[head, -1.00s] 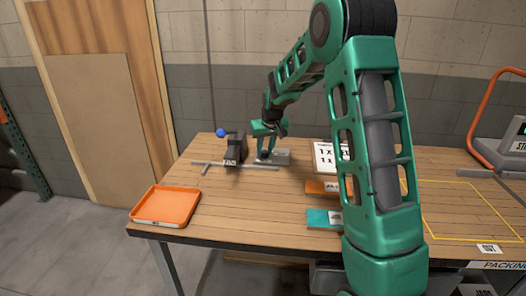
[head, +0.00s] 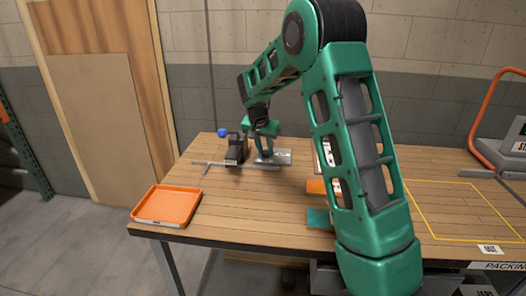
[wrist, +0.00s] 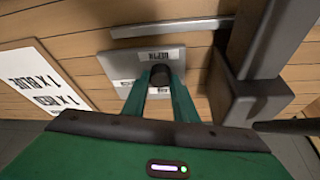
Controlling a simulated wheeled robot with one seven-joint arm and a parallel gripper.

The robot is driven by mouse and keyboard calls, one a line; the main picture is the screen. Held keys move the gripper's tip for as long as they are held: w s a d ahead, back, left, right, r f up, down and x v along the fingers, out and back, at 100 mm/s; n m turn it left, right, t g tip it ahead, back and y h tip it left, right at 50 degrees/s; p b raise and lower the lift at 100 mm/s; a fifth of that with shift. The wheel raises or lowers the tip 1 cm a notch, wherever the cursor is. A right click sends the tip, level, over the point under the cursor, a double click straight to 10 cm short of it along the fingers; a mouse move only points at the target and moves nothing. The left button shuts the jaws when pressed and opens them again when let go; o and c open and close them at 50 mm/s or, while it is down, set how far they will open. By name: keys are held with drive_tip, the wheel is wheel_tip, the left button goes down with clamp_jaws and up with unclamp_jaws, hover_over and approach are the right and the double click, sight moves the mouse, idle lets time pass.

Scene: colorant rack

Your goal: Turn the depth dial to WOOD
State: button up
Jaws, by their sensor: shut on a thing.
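The depth dial (wrist: 160,73) is a dark round knob on a grey metal plate (wrist: 121,64); the plate also shows in the head view (head: 282,157). My gripper (wrist: 160,86) has its two green fingers closed on either side of the dial. It also shows in the head view (head: 264,151), coming down on the plate from above. White labels lie on the plate above and below the dial in the wrist view, upside down. The words are too small or partly hidden, so I cannot tell which setting the dial points at.
A dark block device (head: 237,151) with a blue ball lever (head: 222,132) stands left of the plate. A metal bar (head: 258,167) runs in front. An orange tray (head: 167,206) sits at the table's left corner. A white sign (wrist: 40,78) lies beside the plate.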

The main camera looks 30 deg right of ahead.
drive_tip(key=shift+w+a, duration=0.15)
drive_tip(key=shift+a, duration=0.25)
drive_tip(key=o, duration=1)
drive_tip(key=shift+d, duration=0.15)
drive_tip(key=shift+r, duration=0.1)
drive_tip(key=v, duration=1)
drive_tip(key=shift+r, duration=0.2)
drive_tip(key=shift+s, duration=0.2)
